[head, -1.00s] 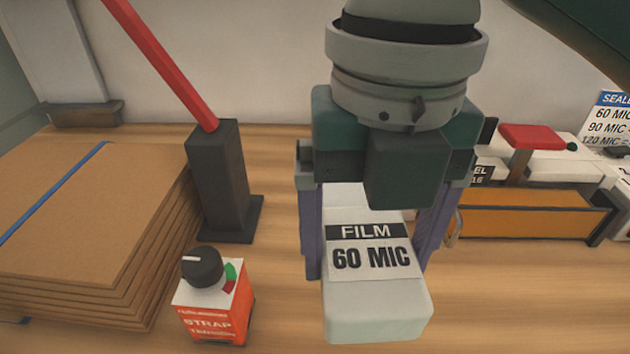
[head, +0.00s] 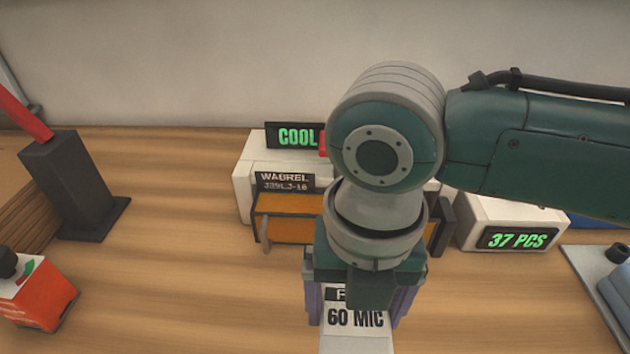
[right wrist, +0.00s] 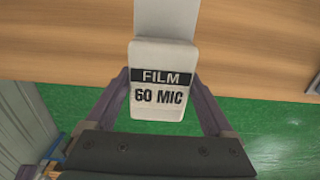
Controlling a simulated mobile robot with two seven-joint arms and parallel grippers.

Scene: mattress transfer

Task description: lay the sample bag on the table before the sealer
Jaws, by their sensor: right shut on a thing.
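The sample bag (head: 355,342) is a pale, flat-sided block labelled "FILM 60 MIC". My right gripper (head: 362,305) is shut on it, one finger on each side. In the right wrist view, the bag (right wrist: 160,55) sits between the fingers of the gripper (right wrist: 160,103). Its near end shows against the green floor and its far part against the table. The sealer (head: 248,190) is a white machine with an orange front, a "COOL" display and a "WABREL" plate. It stands behind the gripper, partly hidden by my right arm. My left gripper is out of view.
A white counter reading "37 PCS" (head: 480,212) stands right of the sealer, with a grey tray (head: 590,280) farther right.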

